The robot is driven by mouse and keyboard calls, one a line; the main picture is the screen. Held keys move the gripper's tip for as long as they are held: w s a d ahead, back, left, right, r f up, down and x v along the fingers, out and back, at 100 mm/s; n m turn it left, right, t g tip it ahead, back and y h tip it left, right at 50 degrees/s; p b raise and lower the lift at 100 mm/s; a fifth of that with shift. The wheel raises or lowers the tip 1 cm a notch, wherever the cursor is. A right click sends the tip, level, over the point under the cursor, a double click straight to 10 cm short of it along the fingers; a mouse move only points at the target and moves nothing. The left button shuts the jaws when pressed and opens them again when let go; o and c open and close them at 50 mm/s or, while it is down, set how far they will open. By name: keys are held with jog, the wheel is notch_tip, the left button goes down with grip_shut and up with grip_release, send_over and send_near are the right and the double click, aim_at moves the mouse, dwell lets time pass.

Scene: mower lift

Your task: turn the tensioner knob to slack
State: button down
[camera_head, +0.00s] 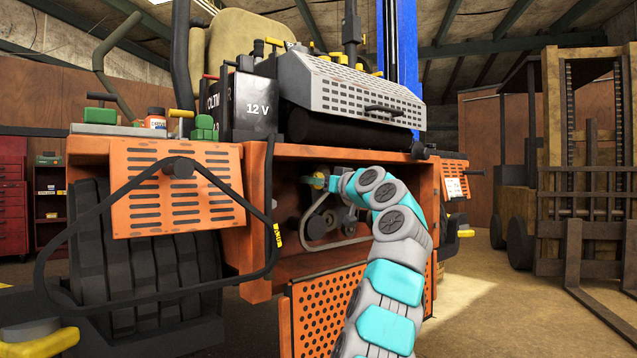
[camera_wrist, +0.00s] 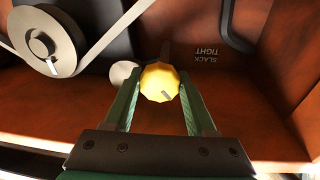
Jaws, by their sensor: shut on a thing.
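The tensioner knob (camera_wrist: 160,82) is yellow and faceted, with a small grey mark on its face, in the middle of the wrist view. My gripper (camera_wrist: 160,98) has its two green fingers on either side of the knob, shut on it. In the head view my gripper (camera_head: 328,182) reaches into the orange mower's open bay, and the knob (camera_head: 318,180) shows small and partly hidden there. The SLACK and TIGHT labels (camera_wrist: 208,55) appear upside down on the brown panel to the right of the knob in the wrist view.
A grey pulley (camera_wrist: 42,40) with a pale belt (camera_wrist: 112,37) lies left of the knob in the wrist view. The orange mower (camera_head: 205,190) has a black bar loop (camera_head: 62,232) at its left front. A forklift (camera_head: 590,170) stands right; floor (camera_head: 480,290) between is clear.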

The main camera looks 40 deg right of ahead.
jog(key=n+y+p, duration=0.1)
jog(key=n, duration=0.5)
jog(key=shift+d, duration=0.2)
jog(key=shift+a+n+y+p, duration=0.1)
jog(key=shift+n+y+p, duration=0.3)
jog(key=shift+n+p, duration=1.35)
jog(key=shift+n+b, duration=0.65)
jog(key=shift+n, duration=0.3)
jog(key=shift+c, duration=1.2)
grip_release()
jog(key=shift+s, duration=0.1)
jog(key=s+f+b, duration=0.1)
jog(key=s, duration=0.6)
jog(key=shift+s+d, duration=0.25)
